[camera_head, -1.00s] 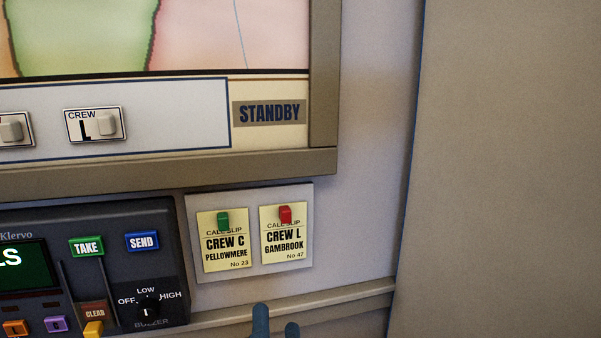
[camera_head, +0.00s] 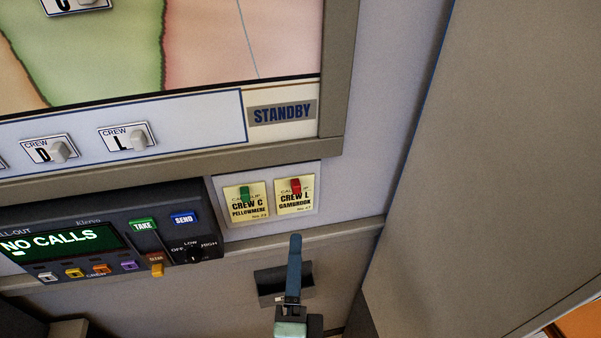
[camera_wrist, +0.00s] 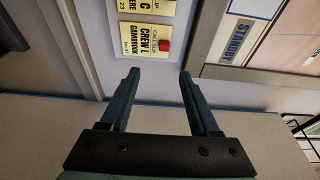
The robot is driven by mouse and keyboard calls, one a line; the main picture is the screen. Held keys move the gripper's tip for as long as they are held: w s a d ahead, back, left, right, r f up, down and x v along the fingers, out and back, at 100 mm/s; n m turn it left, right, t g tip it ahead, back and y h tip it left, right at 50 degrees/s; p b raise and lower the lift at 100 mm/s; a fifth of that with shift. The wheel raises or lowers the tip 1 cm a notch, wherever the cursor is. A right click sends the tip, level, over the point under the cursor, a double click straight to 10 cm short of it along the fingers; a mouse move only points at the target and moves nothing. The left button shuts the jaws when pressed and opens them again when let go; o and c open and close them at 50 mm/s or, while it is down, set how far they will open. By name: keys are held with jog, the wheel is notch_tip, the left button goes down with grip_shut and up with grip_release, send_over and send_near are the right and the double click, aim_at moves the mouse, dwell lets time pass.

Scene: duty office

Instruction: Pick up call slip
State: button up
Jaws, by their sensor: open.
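Two cream call slips hang side by side on a pale plate on the wall. The CREW C PELLOWMERE slip (camera_head: 247,207) is under a green clip, and the CREW L GAMBROOK slip (camera_head: 295,203) is under a red clip. My gripper (camera_head: 296,240) is below the slips in the head view, seen nearly edge-on. In the wrist view my gripper (camera_wrist: 160,74) is open and empty, its two blue fingers apart. The CREW L slip (camera_wrist: 140,40) is just beyond the fingertips there, with clear space between. The CREW C slip (camera_wrist: 138,6) is cut by the top edge.
A call-out console (camera_head: 110,235) reading NO CALLS sits left of the slips. A framed map board (camera_head: 235,50) with a STANDBY label is above. A ledge (camera_head: 345,232) runs below the slips, with a dark holder (camera_head: 270,281) under it. A large grey panel (camera_head: 480,150) stands right.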

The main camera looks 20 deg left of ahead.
jog(key=p, duration=0.3)
send_near(295, 191)
jog(key=w, duration=0.4)
jog(key=shift+w+a+f+p, duration=0.1)
jog(key=shift+w+a+p, duration=0.15)
jog(key=shift+a+p, duration=0.2)
jog(key=p+x, duration=0.2)
jog(key=x, duration=0.1)
jog(key=shift+a, duration=0.35)
jog(key=shift+w+a, duration=0.2)
jog(key=shift+w, duration=0.35)
grip_shut()
